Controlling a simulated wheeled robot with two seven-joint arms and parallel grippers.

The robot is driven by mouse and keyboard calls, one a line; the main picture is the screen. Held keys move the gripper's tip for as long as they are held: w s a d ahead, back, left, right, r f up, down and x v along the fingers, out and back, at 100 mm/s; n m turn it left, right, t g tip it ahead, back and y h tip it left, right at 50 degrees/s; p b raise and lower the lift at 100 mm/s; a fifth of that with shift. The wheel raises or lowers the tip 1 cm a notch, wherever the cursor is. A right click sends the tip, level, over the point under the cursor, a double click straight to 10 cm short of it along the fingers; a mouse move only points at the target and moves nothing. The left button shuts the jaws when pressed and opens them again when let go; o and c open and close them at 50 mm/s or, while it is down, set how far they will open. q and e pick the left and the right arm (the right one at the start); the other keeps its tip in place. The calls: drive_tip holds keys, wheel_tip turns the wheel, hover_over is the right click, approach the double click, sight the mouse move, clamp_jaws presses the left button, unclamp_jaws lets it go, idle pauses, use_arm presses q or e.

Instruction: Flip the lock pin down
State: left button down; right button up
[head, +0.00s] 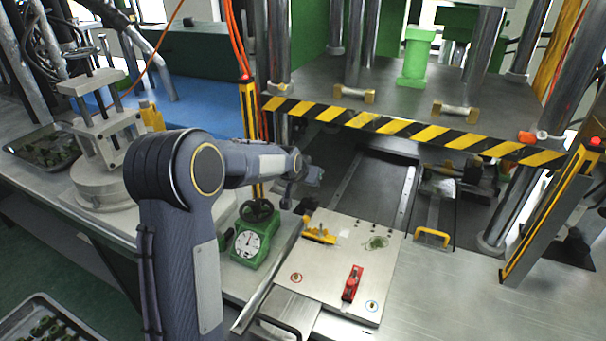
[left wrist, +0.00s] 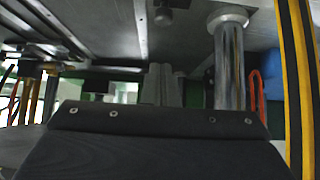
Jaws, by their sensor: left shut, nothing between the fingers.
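A metal mold plate (head: 330,262) lies on the bench in front of the press. I cannot tell for sure which of these is the lock pin. My left gripper (head: 312,177) is small and partly hidden by its wrist, above and behind the plate's left back corner. It is shut and empty, apart from both pieces. In the left wrist view its dark body fills the bottom. My right gripper is not in view.
A green dial gauge (head: 249,241) with a black handwheel stands left of the plate. A yellow-black striped bar (head: 400,127) crosses the press front. A yellow post (head: 250,135) rises close behind my left forearm. A yellow handle (head: 432,237) is right of the plate.

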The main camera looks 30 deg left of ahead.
use_arm(q)
drive_tip(key=v, duration=0.6)
drive_tip(key=shift+b, duration=0.35)
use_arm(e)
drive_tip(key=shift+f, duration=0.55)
